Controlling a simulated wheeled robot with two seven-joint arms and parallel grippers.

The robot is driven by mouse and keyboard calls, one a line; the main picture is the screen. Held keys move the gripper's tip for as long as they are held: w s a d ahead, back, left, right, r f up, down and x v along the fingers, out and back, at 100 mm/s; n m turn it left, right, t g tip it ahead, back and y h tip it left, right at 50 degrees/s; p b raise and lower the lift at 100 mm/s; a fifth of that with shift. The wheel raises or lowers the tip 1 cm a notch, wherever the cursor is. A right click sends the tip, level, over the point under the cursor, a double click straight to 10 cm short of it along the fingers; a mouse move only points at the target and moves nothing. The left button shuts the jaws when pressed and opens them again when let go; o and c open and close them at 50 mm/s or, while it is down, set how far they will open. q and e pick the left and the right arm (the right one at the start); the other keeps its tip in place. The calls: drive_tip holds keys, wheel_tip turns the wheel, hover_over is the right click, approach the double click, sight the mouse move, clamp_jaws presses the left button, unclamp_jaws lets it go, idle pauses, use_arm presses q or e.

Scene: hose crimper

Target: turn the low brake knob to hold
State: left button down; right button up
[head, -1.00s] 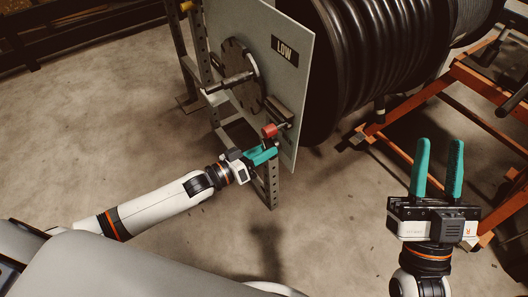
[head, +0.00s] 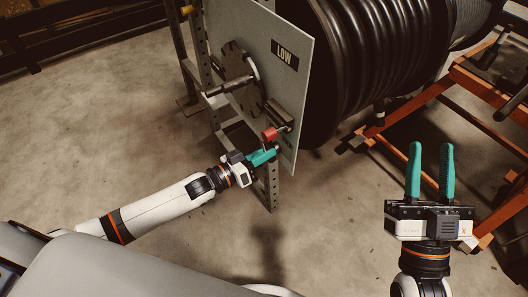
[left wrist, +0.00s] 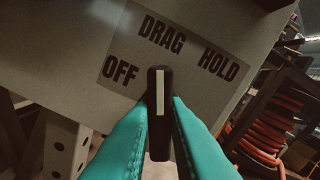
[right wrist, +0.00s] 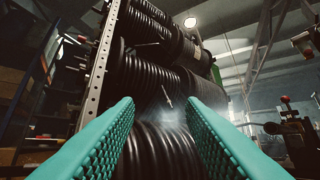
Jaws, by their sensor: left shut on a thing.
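The brake knob (left wrist: 160,112) is a black bar with a white line, in the left wrist view. Its line points up the picture, towards the word DRAG on the label plate (left wrist: 135,45). OFF stands to the left of DRAG and HOLD to the right. My left gripper (left wrist: 160,115) is shut on the knob, one green finger on each side. In the head view my left gripper (head: 262,157) is at the lower edge of the grey LOW panel (head: 280,90), and the knob cannot be made out there. My right gripper (head: 430,170) is open and empty; its fingers also show in the right wrist view (right wrist: 160,135).
A red handle (head: 270,134) sits just above my left gripper. A round dark flange (head: 240,78) with a crank is on the panel. A black hose reel (head: 365,60) stands behind it. Orange frames (head: 430,90) stand at right. The floor in front is clear.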

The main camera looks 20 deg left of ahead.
use_arm(q)
drive_tip(key=shift+m+p, duration=2.45)
drive_tip(key=shift+m, duration=3.15)
use_arm(e)
drive_tip(key=s+d+f+g+h, duration=0.1)
drive_tip(key=d+f+g+h, duration=0.2)
drive_tip(key=f+g, duration=1)
drive_tip(key=shift+f+m+g+h, duration=0.3)
drive_tip(key=shift+f+h, duration=0.4)
drive_tip(key=shift+f, duration=1.5)
drive_tip(key=shift+s+d, duration=0.1)
drive_tip(key=shift+s, duration=0.05)
use_arm(q)
drive_tip(key=c, duration=1.4)
unclamp_jaws()
drive_tip(key=shift+c, duration=0.2)
